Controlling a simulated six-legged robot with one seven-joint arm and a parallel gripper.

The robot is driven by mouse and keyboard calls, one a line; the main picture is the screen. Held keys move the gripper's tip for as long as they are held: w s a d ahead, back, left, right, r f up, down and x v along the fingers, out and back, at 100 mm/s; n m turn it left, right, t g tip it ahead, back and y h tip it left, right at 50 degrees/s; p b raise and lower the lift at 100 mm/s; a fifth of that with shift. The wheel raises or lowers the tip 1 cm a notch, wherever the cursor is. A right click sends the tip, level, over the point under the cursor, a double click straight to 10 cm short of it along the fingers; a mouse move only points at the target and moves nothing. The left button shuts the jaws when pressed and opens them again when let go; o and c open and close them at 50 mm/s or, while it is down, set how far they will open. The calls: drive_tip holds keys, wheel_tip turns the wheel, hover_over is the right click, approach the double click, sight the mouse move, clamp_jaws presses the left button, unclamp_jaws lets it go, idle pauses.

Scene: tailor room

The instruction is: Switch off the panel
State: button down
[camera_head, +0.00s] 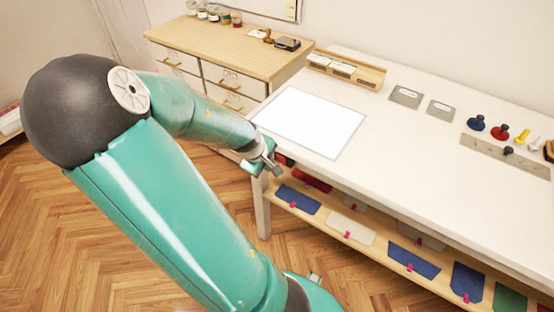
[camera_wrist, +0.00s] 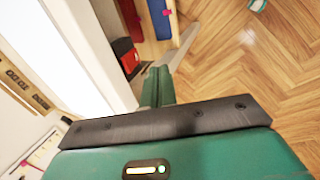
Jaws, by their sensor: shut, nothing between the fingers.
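The panel (camera_head: 310,121) is a flat, bright white rectangle with a thin grey border. It lies on the left end of the white table and looks lit. In the wrist view a bright white surface fills the upper left, and I cannot tell panel from tabletop there. My gripper (camera_head: 272,163) is shut and empty beside the table's front left edge, just off the panel's near left corner. Its shut fingers also show in the wrist view (camera_wrist: 158,84), apart from the panel.
The table (camera_head: 440,200) has a lower shelf (camera_head: 350,228) with coloured folded cloths. A wooden holder (camera_head: 345,70), grey plates and coloured knobs stand on top. A wooden drawer cabinet (camera_head: 230,50) stands behind. The herringbone floor at the left is mostly clear.

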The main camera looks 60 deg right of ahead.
sight(278, 157)
drive_tip(key=d+f, duration=0.2)
drive_tip(key=d, duration=0.1)
drive_tip(key=s+d+f, duration=0.1)
drive_tip(key=d, duration=0.1)
drive_tip(key=shift+d, duration=0.25)
idle(0.5)
drive_tip(key=shift+d+r+y, duration=0.15)
drive_tip(key=shift+d+y, duration=0.25)
drive_tip(key=shift+r, duration=0.1)
drive_tip(key=shift+r, duration=0.7)
